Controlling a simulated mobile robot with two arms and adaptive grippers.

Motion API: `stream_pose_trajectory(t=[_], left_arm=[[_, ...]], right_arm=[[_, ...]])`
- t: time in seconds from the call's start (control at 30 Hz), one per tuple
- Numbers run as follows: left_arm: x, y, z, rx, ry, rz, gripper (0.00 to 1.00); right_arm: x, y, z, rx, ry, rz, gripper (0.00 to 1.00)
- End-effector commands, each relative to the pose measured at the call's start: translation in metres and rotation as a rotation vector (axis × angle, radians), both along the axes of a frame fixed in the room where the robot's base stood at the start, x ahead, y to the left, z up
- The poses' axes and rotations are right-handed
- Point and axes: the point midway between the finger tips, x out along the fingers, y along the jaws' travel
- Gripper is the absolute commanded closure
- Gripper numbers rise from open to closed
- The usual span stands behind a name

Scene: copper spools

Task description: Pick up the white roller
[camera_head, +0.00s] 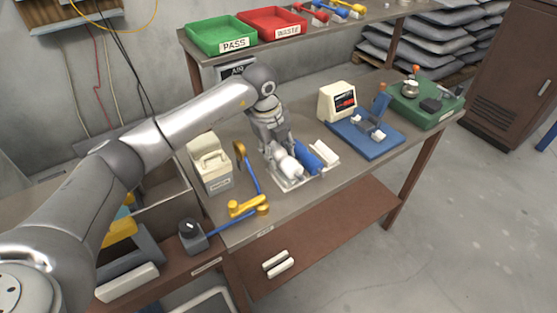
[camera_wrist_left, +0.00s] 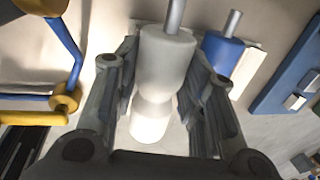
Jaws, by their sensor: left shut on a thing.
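The white roller (camera_head: 288,166) lies at the left side of a white tray (camera_head: 290,185) on the workbench, below my left gripper (camera_head: 278,150). In the left wrist view the white roller (camera_wrist_left: 165,65) stands between the two fingers of my left gripper (camera_wrist_left: 160,115), with a metal shaft at its end. My left gripper is shut on it. A blue roller (camera_head: 309,155) lies just to its right, outside the fingers; it also shows in the left wrist view (camera_wrist_left: 223,52). I cannot tell whether the white roller touches the tray. My right gripper is not in view.
A cream box (camera_head: 210,165) and a blue-and-yellow jointed arm (camera_head: 250,185) stand left of the tray. A blue fixture (camera_head: 365,138) and a small monitor (camera_head: 338,101) are to the right. A shelf with green (camera_head: 222,36) and red (camera_head: 272,24) bins is behind.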

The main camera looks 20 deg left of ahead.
Motion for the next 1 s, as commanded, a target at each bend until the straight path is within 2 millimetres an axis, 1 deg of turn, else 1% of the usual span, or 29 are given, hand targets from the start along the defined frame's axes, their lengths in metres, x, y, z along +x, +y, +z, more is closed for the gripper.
stream_pose_trajectory(t=[0.03,0.17,0.3,0.37,0.5,0.6,0.7,0.83,1.0], left_arm=[[-0.001,0.000,0.007,-0.002,-0.007,0.000,0.93],[-0.021,0.004,0.031,0.000,-0.010,-0.003,0.93],[-0.051,0.009,0.065,0.001,-0.011,-0.002,0.93],[-0.065,0.011,0.069,0.001,-0.006,-0.002,0.93],[-0.094,0.015,0.082,0.002,-0.006,-0.002,0.93],[-0.111,0.017,0.090,0.000,-0.005,-0.002,0.93],[-0.124,0.019,0.097,0.000,-0.005,0.000,0.93],[-0.135,0.020,0.102,0.000,-0.002,-0.001,0.93],[-0.139,0.021,0.104,-0.001,-0.002,0.001,0.93]], right_arm=[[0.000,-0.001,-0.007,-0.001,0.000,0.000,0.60],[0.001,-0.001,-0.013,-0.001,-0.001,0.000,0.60],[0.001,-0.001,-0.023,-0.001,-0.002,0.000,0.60],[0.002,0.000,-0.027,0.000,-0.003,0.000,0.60],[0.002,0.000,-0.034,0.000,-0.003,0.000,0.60],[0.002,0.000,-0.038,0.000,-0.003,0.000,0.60],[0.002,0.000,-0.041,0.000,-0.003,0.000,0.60],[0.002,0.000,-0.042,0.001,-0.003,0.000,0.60],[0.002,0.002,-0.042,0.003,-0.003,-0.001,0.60]])
